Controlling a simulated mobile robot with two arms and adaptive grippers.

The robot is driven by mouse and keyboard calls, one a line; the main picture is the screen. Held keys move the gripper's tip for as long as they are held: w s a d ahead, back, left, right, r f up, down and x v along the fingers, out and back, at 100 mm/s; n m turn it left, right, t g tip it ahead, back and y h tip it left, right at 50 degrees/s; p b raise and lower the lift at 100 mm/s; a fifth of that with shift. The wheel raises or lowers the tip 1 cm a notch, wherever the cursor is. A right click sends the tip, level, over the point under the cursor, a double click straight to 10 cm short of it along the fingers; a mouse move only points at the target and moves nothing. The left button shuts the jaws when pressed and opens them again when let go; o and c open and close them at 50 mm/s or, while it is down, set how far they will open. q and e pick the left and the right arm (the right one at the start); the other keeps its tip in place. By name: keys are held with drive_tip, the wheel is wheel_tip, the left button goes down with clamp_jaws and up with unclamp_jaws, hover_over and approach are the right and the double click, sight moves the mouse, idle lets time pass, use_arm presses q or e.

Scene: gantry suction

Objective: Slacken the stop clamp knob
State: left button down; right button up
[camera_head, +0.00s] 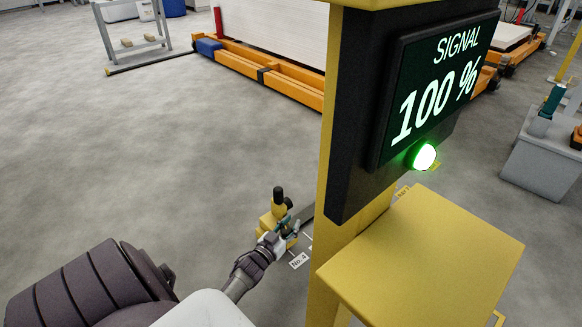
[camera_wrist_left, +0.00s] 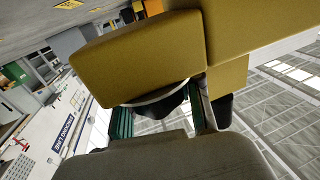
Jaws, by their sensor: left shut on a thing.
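The yellow stop clamp (camera_head: 266,222) sits on a dark rail, low in the middle of the head view, with a black upright handle (camera_head: 278,196) on top. My left gripper (camera_head: 287,231) reaches it from below and is at its near side. In the left wrist view the yellow clamp block (camera_wrist_left: 140,60) fills the top. The green-padded fingers of my left gripper (camera_wrist_left: 163,115) stand on both sides of a dark rounded knob (camera_wrist_left: 172,106) under the block. The gripper is shut on this knob, which is partly hidden by a finger and the gripper body. My right gripper is not in view.
A yellow post (camera_head: 325,215) stands just right of the clamp. It carries a black display (camera_head: 432,85) reading "SIGNAL 100 %" with a lit green lamp (camera_head: 421,156). A "No. 4" label (camera_head: 299,261) is near the gripper. Floor at left is clear.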

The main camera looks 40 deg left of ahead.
use_arm(q)
drive_tip(key=c, duration=1.9)
unclamp_jaws()
drive_tip(key=shift+s+d+f+y, duration=0.1)
drive_tip(key=shift+s+f+y, duration=0.15)
drive_tip(key=shift+y, duration=0.05)
drive_tip(key=o, duration=0.8)
drive_tip(key=shift+o, duration=0.4)
drive_tip(key=shift+r, duration=0.15)
